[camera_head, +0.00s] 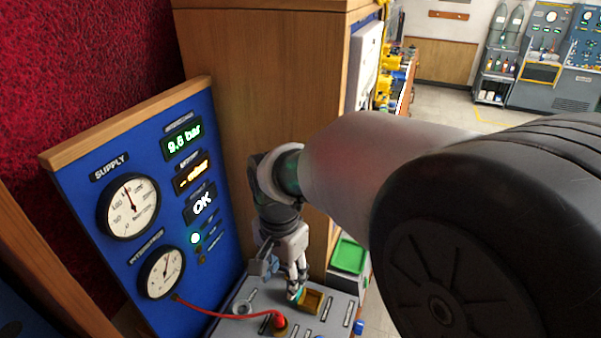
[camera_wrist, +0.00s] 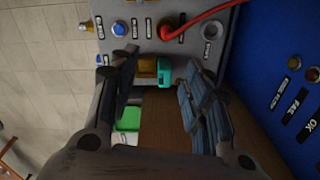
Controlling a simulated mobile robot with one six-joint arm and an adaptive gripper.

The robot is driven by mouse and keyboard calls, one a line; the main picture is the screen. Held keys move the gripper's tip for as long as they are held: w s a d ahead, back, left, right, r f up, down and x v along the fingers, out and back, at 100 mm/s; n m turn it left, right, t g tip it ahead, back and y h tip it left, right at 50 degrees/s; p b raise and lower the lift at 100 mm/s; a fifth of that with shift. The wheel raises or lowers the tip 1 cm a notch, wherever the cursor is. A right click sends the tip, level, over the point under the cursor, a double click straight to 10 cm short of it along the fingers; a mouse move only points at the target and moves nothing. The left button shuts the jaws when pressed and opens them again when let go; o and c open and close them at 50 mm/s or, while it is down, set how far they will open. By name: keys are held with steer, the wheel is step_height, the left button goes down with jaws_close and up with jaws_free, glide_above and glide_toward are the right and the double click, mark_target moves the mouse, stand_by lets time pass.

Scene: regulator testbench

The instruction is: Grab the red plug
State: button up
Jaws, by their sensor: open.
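The red plug (camera_head: 280,321) sits on the grey bench panel (camera_head: 342,308) at the end of a red hose (camera_head: 235,315). In the wrist view the red plug (camera_wrist: 166,32) is near the top, above the space between my fingers. My gripper (camera_head: 296,280) is over the panel, beyond the plug in the head view, and apart from it. In the wrist view my gripper (camera_wrist: 160,85) has its fingers spread wide with nothing held. A brass block with a teal part (camera_wrist: 155,69) shows between the fingertips; whether they touch it is unclear.
A blue gauge board (camera_head: 150,215) stands left of the panel, and the hose runs to it. A wooden cabinet (camera_head: 235,85) rises behind my gripper. A blue knob (camera_wrist: 119,29) and a metal ring fitting (camera_wrist: 212,30) flank the plug. A green tray (camera_head: 350,255) lies beyond.

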mark_target(278, 315)
steer(key=f+b, duration=0.1)
steer(key=f, duration=0.3)
steer(key=a+f, duration=0.1)
steer(key=f, duration=0.4)
steer(key=f+b, duration=0.1)
steer(key=f, duration=0.4)
steer(key=shift+a+f+b, duration=0.1)
steer(key=shift+a+b, duration=0.2)
steer(key=shift+b, duration=0.05)
steer(key=f+b, duration=0.1)
steer(key=f, duration=0.3)
steer(key=shift+w+f, duration=0.1)
steer(key=shift+w, duration=0.1)
steer(key=shift+c, duration=0.5)
jaws_close()
